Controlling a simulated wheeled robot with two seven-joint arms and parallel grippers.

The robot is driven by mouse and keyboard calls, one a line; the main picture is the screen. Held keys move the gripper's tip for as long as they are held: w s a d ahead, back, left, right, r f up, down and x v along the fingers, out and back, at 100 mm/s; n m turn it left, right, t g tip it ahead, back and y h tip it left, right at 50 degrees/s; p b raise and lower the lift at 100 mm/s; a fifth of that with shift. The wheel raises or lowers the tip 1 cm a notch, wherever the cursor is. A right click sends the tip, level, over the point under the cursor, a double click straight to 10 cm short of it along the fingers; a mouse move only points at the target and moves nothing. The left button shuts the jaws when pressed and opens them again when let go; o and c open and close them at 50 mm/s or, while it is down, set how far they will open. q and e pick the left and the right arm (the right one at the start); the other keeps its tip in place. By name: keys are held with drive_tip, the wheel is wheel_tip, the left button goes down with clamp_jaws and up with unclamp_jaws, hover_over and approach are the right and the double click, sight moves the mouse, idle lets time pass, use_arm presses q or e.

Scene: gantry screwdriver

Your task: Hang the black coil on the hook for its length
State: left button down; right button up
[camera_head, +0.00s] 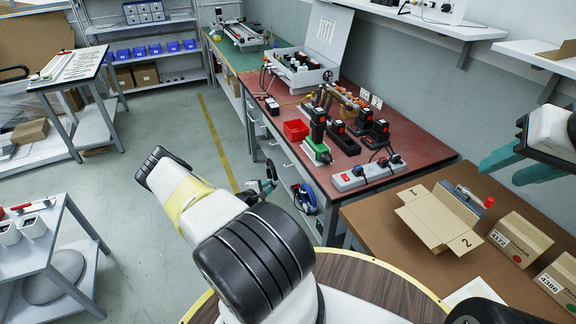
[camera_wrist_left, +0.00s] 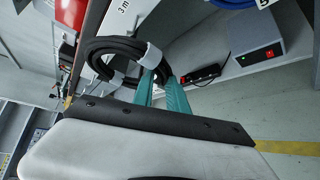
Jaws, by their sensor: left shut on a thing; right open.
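The black coil (camera_wrist_left: 112,46) with pale wraps is in the left wrist view, just below a white label (camera_wrist_left: 124,6) reading "3 m". In the head view this gripper (camera_head: 262,186) is low beside the red-topped bench, partly hidden by my arm. A hook is not clearly visible, and I cannot tell whether the coil touches one. My right gripper (camera_head: 500,174) is open and empty at the right edge, above the brown table.
A blue coil (camera_head: 306,198) hangs on the side of the red-topped bench (camera_head: 425,152); blue cable (camera_wrist_left: 232,3) also shows in the left wrist view. A grey box (camera_wrist_left: 258,48) stands near the coil. The brown table (camera_head: 385,235) holds cartons. Open floor (camera_head: 165,125) lies left.

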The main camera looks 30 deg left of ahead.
use_arm(q)
drive_tip(key=w+d+f, duration=0.2)
drive_tip(key=w+d, duration=0.3)
drive_tip(key=w, duration=0.2)
drive_tip(key=shift+w+d+n, duration=0.25)
drive_tip(key=shift+d+n, duration=0.05)
drive_tip(key=shift+d, duration=0.05)
idle(1.0)
idle(0.5)
drive_tip(key=c, duration=1.2)
unclamp_jaws()
drive_tip(key=shift+c, duration=0.2)
